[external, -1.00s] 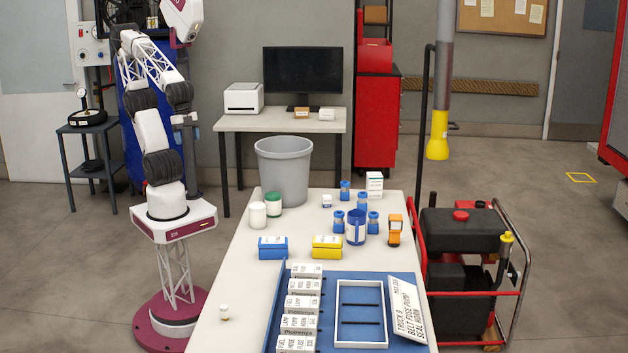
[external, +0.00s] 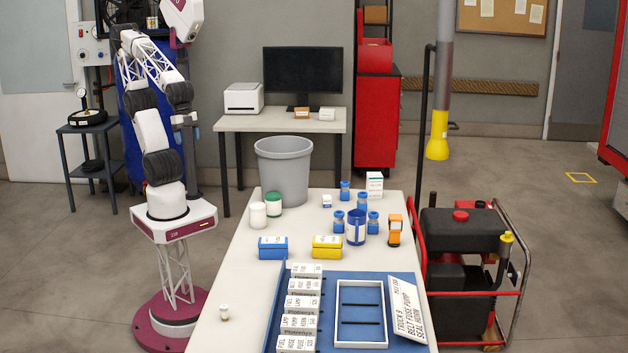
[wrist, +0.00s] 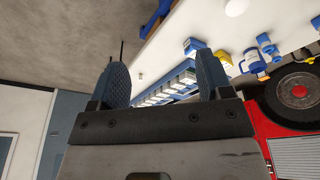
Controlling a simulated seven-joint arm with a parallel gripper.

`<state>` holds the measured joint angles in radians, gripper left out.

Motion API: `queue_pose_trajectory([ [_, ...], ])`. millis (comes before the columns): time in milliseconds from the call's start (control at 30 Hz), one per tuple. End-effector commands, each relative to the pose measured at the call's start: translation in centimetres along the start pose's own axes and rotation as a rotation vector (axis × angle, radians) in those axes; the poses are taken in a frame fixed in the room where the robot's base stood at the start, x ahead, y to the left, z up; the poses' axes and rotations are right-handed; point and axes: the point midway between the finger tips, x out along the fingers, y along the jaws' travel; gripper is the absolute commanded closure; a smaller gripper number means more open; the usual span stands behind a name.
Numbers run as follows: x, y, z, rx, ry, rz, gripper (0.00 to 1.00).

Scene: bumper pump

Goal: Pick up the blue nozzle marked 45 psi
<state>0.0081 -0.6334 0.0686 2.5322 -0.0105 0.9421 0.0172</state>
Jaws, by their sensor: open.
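Several small blue nozzles stand upright near the far right of the white table, one at the back (external: 345,190), one behind the blue cup (external: 362,201), one left of it (external: 338,220) and one right of it (external: 373,222). Their markings are too small to read, so I cannot tell which is 45 psi. Blue pieces, perhaps the cup and a nozzle (wrist: 268,46), show at the right of the wrist view. My gripper (wrist: 165,82) is open and empty, its two dark fingers wide apart, well away from the table.
The blue cup (external: 356,230) stands among the nozzles. An orange device (external: 395,229) and white carton (external: 374,184) are close by. Blue (external: 272,248) and yellow (external: 326,247) boxes stand in front. A blue tray (external: 341,278) with white boxes fills the near side. A grey bin (external: 284,168) stands behind.

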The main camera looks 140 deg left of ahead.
Motion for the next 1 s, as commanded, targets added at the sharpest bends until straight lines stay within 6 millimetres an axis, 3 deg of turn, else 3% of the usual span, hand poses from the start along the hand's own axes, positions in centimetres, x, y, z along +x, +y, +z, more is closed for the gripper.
queue_pose_trajectory([
  [67,0.0,0.0,0.0,0.000,0.000,0.000,0.28],
  [133,0.0,0.0,0.0,0.000,0.000,0.000,0.21],
  [467,-0.3,0.0,-0.1,0.000,0.001,0.000,0.21],
  [800,-5.1,0.0,-1.2,0.000,0.003,0.000,0.21],
  [1000,-5.0,-0.3,-2.8,-0.090,-0.023,0.030,0.21],
])
